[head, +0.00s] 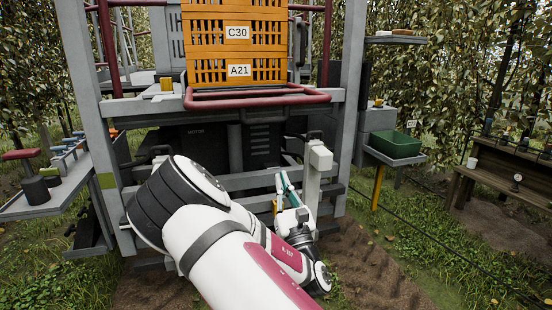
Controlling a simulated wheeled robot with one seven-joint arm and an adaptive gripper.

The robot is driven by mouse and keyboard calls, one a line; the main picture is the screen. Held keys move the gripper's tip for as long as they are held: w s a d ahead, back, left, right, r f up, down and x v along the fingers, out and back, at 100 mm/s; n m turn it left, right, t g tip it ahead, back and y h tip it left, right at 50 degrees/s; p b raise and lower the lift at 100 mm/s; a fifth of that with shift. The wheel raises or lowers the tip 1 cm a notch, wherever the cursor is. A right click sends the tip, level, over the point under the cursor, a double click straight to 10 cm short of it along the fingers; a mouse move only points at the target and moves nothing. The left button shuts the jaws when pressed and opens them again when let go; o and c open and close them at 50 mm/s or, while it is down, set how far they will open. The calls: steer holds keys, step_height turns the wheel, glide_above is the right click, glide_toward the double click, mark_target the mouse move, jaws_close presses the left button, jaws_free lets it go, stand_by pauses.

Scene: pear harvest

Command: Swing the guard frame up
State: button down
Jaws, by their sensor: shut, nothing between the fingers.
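The guard frame appears to be the dark red tubular frame (258,99) in front of the orange crates. It lies about level, sticking out toward me above the grey cross beam. My arm bends from the bottom of the head view, and its end is low, right of the middle. My gripper (281,182) points up beside a grey-white upright post and is well below the red frame, apart from it. Its fingers look shut and empty. They are small here, and my wrist hides what is behind it.
Two stacked orange crates (237,48) stand behind the red frame. A grey post with a box-shaped head (319,156) stands close right of my gripper. A side shelf (45,196) is at left. A green bin (395,144) and wooden bench (507,176) are at right.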

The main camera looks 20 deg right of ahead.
steer(key=s+r+x, duration=0.1)
steer(key=r+x, duration=0.1)
steer(key=x, duration=1)
steer(key=shift+r, duration=0.35)
steer(key=shift+s+r, duration=0.1)
